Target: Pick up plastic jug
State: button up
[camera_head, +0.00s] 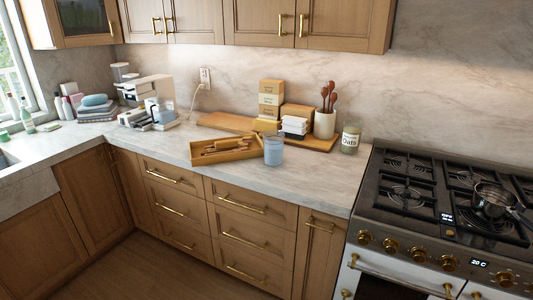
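A bluish, see-through jug (273,151) stands upright on the marble counter, close to its front edge. It looks like the plastic jug. It is just right of a wooden tray, and I cannot tell whether the two touch. No handle can be made out on it at this size. My gripper and arm do not show in this view.
The wooden tray (222,157) holds long wooden items. Behind stand stacked boxes (270,100), a utensil crock (325,124) and an oats jar (350,139). A gas stove (445,205) with a pan (491,200) is right.

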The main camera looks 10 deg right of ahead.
aim_at(272, 151)
jog(key=z, duration=1.1)
jog(key=k, duration=0.15)
jog(key=u, duration=2.95)
jog(key=i, duration=0.7)
jog(key=z, duration=1.25)
jog(key=i, duration=0.3)
jog(key=u, duration=0.4)
